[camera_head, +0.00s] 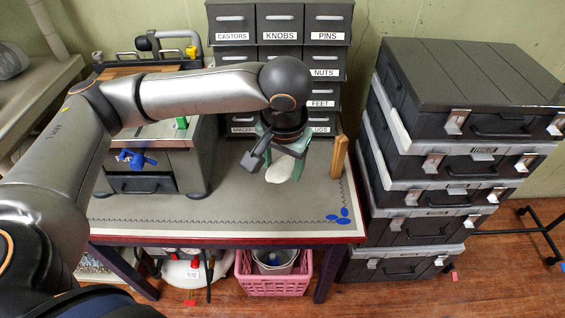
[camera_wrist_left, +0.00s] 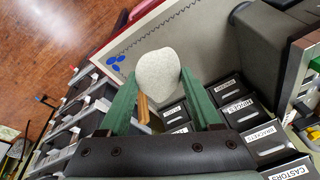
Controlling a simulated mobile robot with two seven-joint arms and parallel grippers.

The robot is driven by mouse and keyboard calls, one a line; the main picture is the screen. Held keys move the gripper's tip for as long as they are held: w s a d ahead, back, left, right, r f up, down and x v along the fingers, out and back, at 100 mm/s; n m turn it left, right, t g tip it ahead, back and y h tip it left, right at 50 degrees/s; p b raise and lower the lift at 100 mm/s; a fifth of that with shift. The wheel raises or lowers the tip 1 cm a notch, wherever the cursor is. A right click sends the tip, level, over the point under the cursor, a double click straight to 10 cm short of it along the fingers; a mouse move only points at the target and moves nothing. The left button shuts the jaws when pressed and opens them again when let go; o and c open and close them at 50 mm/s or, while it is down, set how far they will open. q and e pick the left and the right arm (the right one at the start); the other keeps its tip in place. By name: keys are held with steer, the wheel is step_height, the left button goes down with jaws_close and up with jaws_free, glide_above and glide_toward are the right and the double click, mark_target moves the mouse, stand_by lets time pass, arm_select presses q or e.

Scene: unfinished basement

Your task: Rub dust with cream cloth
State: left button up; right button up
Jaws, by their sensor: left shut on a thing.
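My left gripper (camera_head: 283,150) is over the right part of the grey tabletop (camera_head: 240,196), in front of the drawer stack. It is shut on the cream cloth (camera_head: 280,168), a rounded pale lump. In the left wrist view the cloth (camera_wrist_left: 158,73) sits between the tips of my gripper's green fingers (camera_wrist_left: 160,95). Whether the cloth touches the tabletop I cannot tell. Blue patches (camera_head: 340,216) lie near the table's front right corner, right of and nearer than the cloth; whether they are the dust is unclear. They also show in the left wrist view (camera_wrist_left: 115,63). My right gripper is not in view.
Labelled drawers (camera_head: 279,55) stand at the table's back. A wooden block (camera_head: 339,157) stands upright at the right edge. A grey machine (camera_head: 155,160) with a blue knob fills the left. Stacked dark cases (camera_head: 450,170) stand right of the table.

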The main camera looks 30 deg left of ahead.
mark_target(281, 163)
arm_select(q)
steer(key=p+v, duration=0.1)
steer(key=v, duration=0.1)
steer(key=p+v, duration=0.2)
steer(key=w+p+v, duration=0.1)
steer(key=shift+a+r, duration=0.35)
steer(key=shift+r, duration=0.2)
steer(key=shift+d+f+b, duration=0.25)
steer(key=shift+f+b, duration=0.15)
steer(key=shift+f, duration=0.2)
steer(key=shift+a, duration=0.2)
